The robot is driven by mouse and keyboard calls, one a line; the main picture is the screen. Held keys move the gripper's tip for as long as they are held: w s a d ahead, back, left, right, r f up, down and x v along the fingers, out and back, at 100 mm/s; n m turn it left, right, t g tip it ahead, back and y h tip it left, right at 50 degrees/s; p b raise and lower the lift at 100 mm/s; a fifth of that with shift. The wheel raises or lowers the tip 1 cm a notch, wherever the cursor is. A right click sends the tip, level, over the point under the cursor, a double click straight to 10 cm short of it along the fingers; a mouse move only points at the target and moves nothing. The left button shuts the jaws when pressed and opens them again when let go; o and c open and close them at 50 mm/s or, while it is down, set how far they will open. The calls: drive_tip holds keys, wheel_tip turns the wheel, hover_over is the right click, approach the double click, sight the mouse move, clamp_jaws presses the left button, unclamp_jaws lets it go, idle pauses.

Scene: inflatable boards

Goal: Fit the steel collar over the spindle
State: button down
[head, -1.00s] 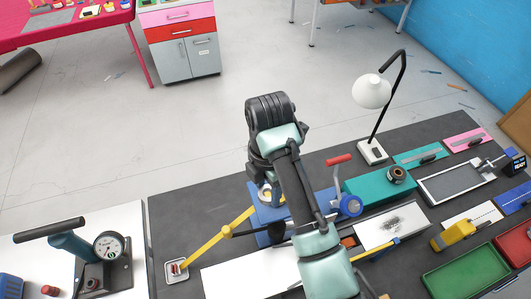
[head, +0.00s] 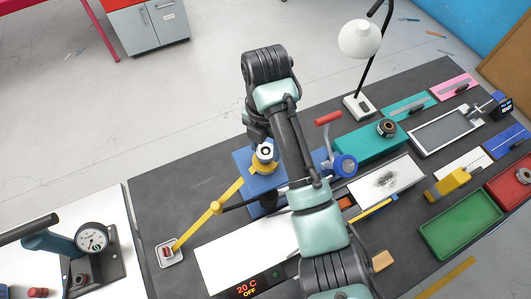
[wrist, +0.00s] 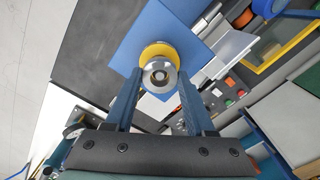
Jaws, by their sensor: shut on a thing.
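The steel collar (wrist: 152,82) is a bright ring between the two blue fingertips of my gripper (wrist: 159,74) in the wrist view. My gripper is shut on it. Behind the collar, in line with it, is a yellow round part (wrist: 158,49) on a blue plate (wrist: 196,42). Something darker shows in the collar's hole; I cannot tell whether it is the spindle's tip. In the head view a pale ring with a dark centre (head: 265,152) sits by the yellow part (head: 264,167) on the blue plate (head: 243,157). My arm hides most of my fingers there.
A green tray (head: 460,228) lies at lower right.

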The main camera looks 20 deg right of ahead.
drive_tip(key=shift+f, duration=1.1)
drive_tip(key=shift+f, duration=0.15)
drive_tip(key=shift+c, duration=1.3)
unclamp_jaws()
wheel_tip(320, 180, up, 12)
drive_tip(key=p, duration=0.6)
drive_tip(key=shift+r, duration=0.2)
